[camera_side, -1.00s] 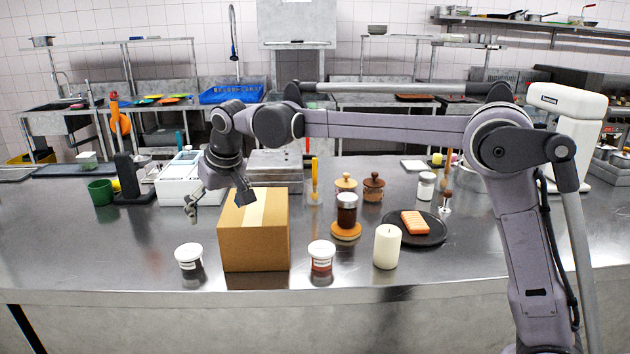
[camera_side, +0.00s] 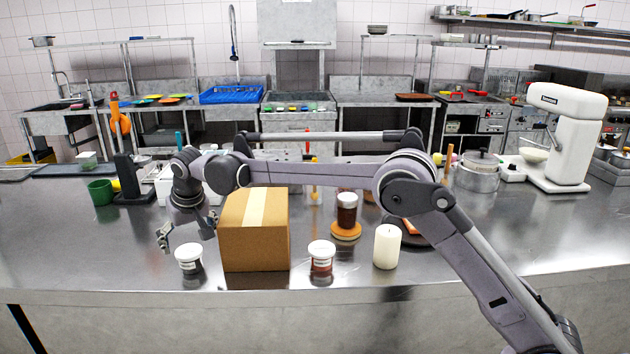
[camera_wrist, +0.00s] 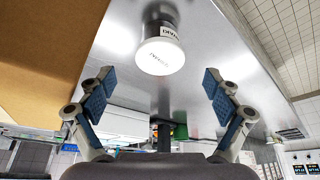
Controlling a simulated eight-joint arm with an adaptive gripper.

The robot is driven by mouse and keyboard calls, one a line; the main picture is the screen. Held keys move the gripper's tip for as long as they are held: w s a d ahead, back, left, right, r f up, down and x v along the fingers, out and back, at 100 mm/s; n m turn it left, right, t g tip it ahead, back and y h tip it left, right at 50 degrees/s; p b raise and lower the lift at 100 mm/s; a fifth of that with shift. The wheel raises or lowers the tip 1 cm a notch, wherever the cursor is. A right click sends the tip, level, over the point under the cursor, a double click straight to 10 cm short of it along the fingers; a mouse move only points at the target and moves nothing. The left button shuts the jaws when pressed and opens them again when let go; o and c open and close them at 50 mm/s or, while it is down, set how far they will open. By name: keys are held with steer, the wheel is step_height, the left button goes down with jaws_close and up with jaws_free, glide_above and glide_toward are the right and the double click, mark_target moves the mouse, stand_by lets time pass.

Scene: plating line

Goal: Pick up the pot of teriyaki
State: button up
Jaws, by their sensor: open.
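A small pot with a white lid and dark contents (camera_side: 189,266) stands upright on the steel counter, left of the cardboard box. A second white-lidded pot with reddish contents (camera_side: 321,260) stands right of the box. My gripper (camera_side: 187,232) is open and empty, just above and behind the dark pot. In the wrist view its blue-padded fingers (camera_wrist: 158,95) are spread wide, with the pot beyond their tips and roughly centred between them.
The cardboard box (camera_side: 254,248) stands close to the right of my gripper. A white candle (camera_side: 387,247) and a brown jar on a wooden coaster (camera_side: 347,213) are farther right. A green mug (camera_side: 101,192) is back left. The counter left of the dark pot is clear.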

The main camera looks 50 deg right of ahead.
mark_target(189, 251)
steer(key=shift+x, duration=3)
steer(key=c, duration=1.3)
